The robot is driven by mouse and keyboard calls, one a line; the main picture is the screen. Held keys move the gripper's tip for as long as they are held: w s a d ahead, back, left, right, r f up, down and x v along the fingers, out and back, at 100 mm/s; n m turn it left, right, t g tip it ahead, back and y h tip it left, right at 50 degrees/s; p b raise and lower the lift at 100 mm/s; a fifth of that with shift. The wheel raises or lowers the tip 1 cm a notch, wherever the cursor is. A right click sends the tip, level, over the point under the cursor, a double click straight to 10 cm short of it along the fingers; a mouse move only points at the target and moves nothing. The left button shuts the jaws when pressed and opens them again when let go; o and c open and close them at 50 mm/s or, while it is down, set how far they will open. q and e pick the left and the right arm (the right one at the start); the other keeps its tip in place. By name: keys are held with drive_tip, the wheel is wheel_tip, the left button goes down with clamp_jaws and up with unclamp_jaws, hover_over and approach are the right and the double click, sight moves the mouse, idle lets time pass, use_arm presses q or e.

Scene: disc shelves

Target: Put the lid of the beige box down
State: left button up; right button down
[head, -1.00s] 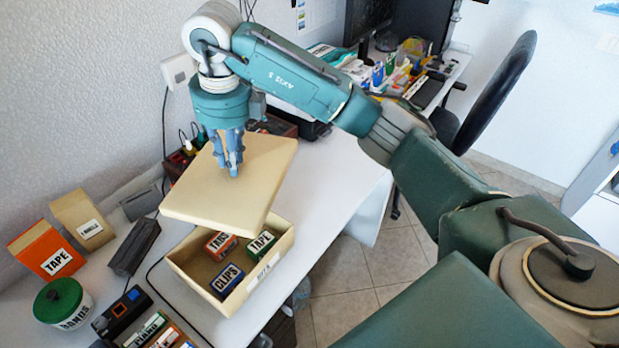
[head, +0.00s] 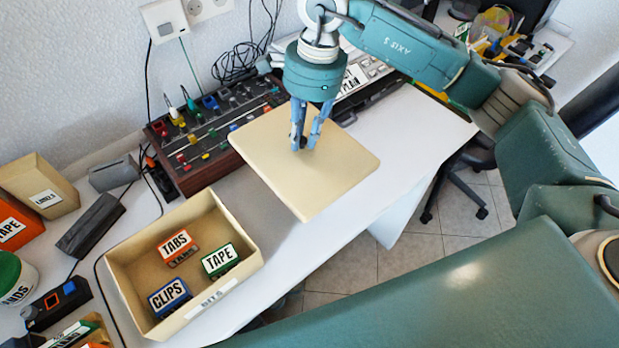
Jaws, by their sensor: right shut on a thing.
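The beige lid (head: 310,178) is a flat square panel in the head view. My right gripper (head: 305,145) points down at its middle and is shut on it; the grip itself, likely on a small knob, is mostly hidden by the fingers. The lid is to the right of the box, over the white desk; its height above the desk is hard to tell. The beige box (head: 125,262) stands open on the desk at lower left. Inside it are small boxes marked TABS (head: 177,247), TAPE (head: 221,260) and CLIPS (head: 169,297). My left gripper is not in view.
A mixer-like panel with knobs (head: 215,135) stands behind the lid. An orange TAPE box (head: 14,226), a tan box (head: 40,190) and dark devices (head: 90,224) are at left. The white desk (head: 420,125) is bare right of the lid, up to its front edge.

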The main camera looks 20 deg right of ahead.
sight(303, 158)
wheel_tip(303, 158, down, 7)
drive_tip(key=shift+s+f+p, duration=0.1)
drive_tip(key=shift+f+p, duration=0.1)
drive_tip(key=shift+p, duration=0.3)
wheel_tip(303, 158, down, 4)
drive_tip(key=shift+f+p, duration=0.25)
drive_tip(key=shift+p, duration=0.05)
drive_tip(key=shift+f, duration=0.5)
wheel_tip(303, 158, down, 4)
drive_tip(key=shift+r+p, duration=0.25)
drive_tip(key=shift+p, duration=0.05)
drive_tip(key=shift+f, duration=0.3)
drive_tip(key=c, duration=1.6)
unclamp_jaws()
